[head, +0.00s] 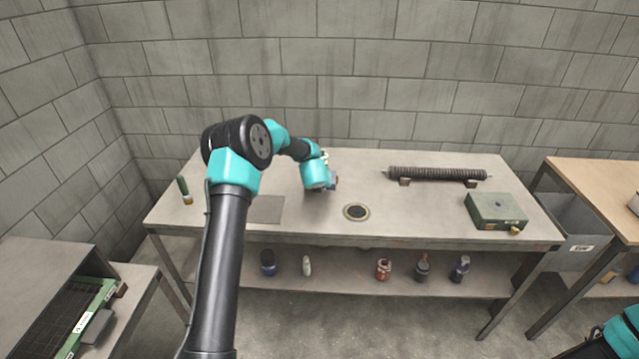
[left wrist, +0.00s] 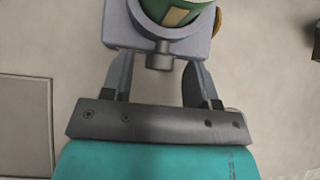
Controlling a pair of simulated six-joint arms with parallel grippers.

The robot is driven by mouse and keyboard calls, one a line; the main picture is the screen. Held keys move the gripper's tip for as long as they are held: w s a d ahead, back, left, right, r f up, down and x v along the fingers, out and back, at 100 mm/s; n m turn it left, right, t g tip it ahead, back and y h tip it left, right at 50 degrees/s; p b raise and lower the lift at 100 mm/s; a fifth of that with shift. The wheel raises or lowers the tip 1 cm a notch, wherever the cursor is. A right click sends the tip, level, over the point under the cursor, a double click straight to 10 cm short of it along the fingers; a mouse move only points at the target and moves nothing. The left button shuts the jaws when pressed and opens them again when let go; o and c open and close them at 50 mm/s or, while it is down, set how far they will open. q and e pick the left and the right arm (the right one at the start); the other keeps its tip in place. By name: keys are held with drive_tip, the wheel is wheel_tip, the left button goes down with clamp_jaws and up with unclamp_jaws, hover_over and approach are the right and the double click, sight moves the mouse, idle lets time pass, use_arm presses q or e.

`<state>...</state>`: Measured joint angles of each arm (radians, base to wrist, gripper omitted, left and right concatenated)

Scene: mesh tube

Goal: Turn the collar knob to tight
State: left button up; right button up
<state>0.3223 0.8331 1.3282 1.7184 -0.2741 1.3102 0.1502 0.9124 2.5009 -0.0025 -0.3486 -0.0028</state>
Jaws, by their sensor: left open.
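The collar (left wrist: 120,28) is a grey-blue block around a round green part (left wrist: 180,15) at the top of the left wrist view. Its knob (left wrist: 160,58) is a short grey stub on the side of the block facing my gripper. My left gripper (left wrist: 157,80) is open, one finger to each side of the knob, with visible gaps. The fingertips lie close to the block's edge; I cannot tell whether they touch it. In the head view my wrist hides most of the collar; only a bluish bit (head: 334,183) shows. My right gripper is out of view.
On the workbench (head: 420,220) are a dark ribbed tube on supports (head: 435,173), a green box (head: 496,211), a round dark-centred fitting (head: 356,212) and a small green-and-yellow item (head: 185,190). Several bottles stand on the lower shelf (head: 340,281). The bench's middle right is clear.

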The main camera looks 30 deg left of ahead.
use_arm(q)
drive_tip(key=shift+w+a+f, duration=0.1)
drive_tip(key=shift+w+f, duration=0.1)
drive_tip(key=shift+c, duration=0.4)
drive_tip(key=c, duration=0.8)
drive_tip(key=shift+w+d+m+g+y, duration=0.1)
drive_tip(key=shift+d+m+g+y, duration=0.15)
drive_tip(key=shift+m+y, duration=0.4)
drive_tip(key=shift+c, duration=0.2)
drive_tip(key=shift+g+y, duration=0.35)
drive_tip(key=shift+y, duration=0.3)
drive_tip(key=o, duration=0.9)
